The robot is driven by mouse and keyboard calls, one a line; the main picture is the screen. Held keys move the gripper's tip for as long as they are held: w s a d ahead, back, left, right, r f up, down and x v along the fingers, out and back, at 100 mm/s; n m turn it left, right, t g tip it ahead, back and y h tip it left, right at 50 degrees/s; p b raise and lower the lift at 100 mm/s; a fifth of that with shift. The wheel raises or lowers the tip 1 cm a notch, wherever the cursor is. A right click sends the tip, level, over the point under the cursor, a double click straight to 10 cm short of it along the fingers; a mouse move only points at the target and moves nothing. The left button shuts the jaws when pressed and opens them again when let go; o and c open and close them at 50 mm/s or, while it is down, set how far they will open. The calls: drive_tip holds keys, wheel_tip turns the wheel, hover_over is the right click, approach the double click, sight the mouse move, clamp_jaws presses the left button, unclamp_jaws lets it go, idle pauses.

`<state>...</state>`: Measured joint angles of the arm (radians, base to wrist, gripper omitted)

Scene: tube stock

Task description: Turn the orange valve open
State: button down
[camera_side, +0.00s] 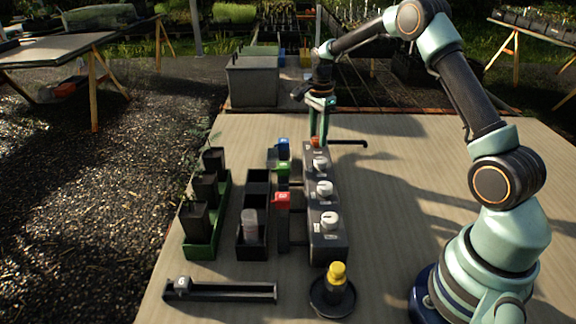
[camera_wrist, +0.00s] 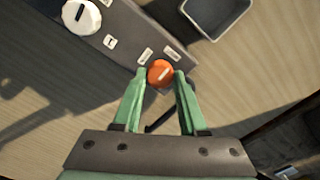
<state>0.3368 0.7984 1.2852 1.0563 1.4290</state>
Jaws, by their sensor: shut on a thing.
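The orange valve (camera_wrist: 160,73) is a round orange knob with a pale mark at the end of a dark grey panel (camera_wrist: 122,38). In the side view only a sliver of the valve (camera_side: 316,141) shows at the panel's far end, under my gripper (camera_side: 319,108). In the wrist view the green fingertips of my gripper (camera_wrist: 159,76) stand on either side of the valve, shut on it. The panel (camera_side: 328,245) also carries a row of white knobs, one of them large in the wrist view (camera_wrist: 82,16).
Blue, green and red (camera_side: 282,197) handled parts stand left of the panel. A black tray (camera_side: 254,178) and a green tray of pots (camera_side: 218,222) lie further left. A yellow-topped knob (camera_side: 336,273) and a slider rail (camera_side: 222,291) are in front. The tabletop right of the panel is mostly clear.

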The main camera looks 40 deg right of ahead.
drive_tip(key=n, duration=1.3)
drive_tip(key=shift+n, duration=0.4)
drive_tip(key=shift+r+n, duration=0.1)
drive_tip(key=shift+n, duration=1.9)
drive_tip(key=shift+c, duration=2.2)
unclamp_jaws()
